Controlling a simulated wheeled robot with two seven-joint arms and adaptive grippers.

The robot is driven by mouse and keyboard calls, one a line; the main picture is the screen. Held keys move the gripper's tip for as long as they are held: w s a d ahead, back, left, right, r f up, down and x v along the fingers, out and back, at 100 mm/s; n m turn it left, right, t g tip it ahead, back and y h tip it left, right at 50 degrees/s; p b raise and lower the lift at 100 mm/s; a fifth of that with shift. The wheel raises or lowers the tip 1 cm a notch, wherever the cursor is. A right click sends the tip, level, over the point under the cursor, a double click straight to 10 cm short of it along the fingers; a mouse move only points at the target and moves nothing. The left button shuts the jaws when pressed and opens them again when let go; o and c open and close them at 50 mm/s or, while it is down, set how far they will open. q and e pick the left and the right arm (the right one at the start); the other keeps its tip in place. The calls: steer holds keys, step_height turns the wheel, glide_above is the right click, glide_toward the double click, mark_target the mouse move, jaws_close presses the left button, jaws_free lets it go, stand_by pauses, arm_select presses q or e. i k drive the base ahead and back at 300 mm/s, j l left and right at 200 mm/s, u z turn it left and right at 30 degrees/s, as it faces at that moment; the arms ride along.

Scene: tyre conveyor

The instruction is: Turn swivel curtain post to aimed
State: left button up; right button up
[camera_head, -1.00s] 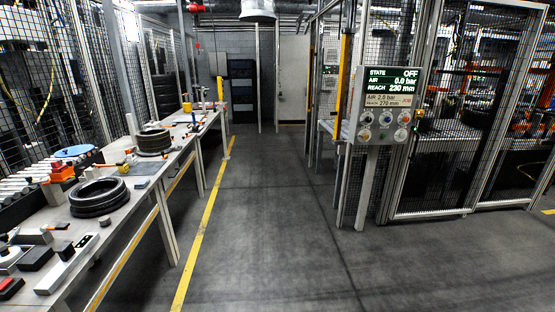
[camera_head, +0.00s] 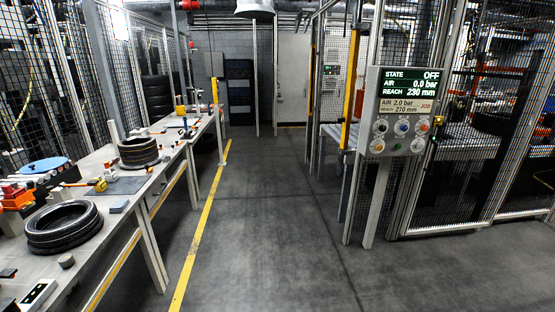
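A tall yellow post (camera_head: 353,75) stands at the opening of the mesh cage, left of the control panel. A thinner yellow post (camera_head: 311,85) stands farther back along the same side. A short yellow post (camera_head: 215,92) stands at the far end of the left bench. I cannot tell which of these is the swivel curtain post or which way it faces. The control panel (camera_head: 405,110) reads STATE OFF, AIR 0.0 bar and REACH 230 mm, with a card below giving AIR 2.0 bar and REACH 270 mm. Neither of my grippers is in view.
A long bench (camera_head: 105,225) runs along the left, bearing a near tyre (camera_head: 62,228), a farther tyre stack (camera_head: 138,153) and tools. A yellow floor line (camera_head: 203,225) borders it. The grey aisle (camera_head: 265,220) is clear. Mesh fencing (camera_head: 475,185) closes the right side.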

mark_target(355, 43)
steer(key=i+j+z, duration=0.15)
steer(key=i, duration=1.4)
steer(key=i+j+z, duration=0.1)
steer(key=i+z, duration=0.4)
steer(key=i, duration=0.3)
steer(key=i+j+z, duration=0.1)
steer(key=i+z, duration=0.25)
steer(key=i+j+z, duration=0.2)
steer(key=i+z, duration=0.15)
steer(key=i+j+z, duration=0.4)
steer(key=l, duration=0.1)
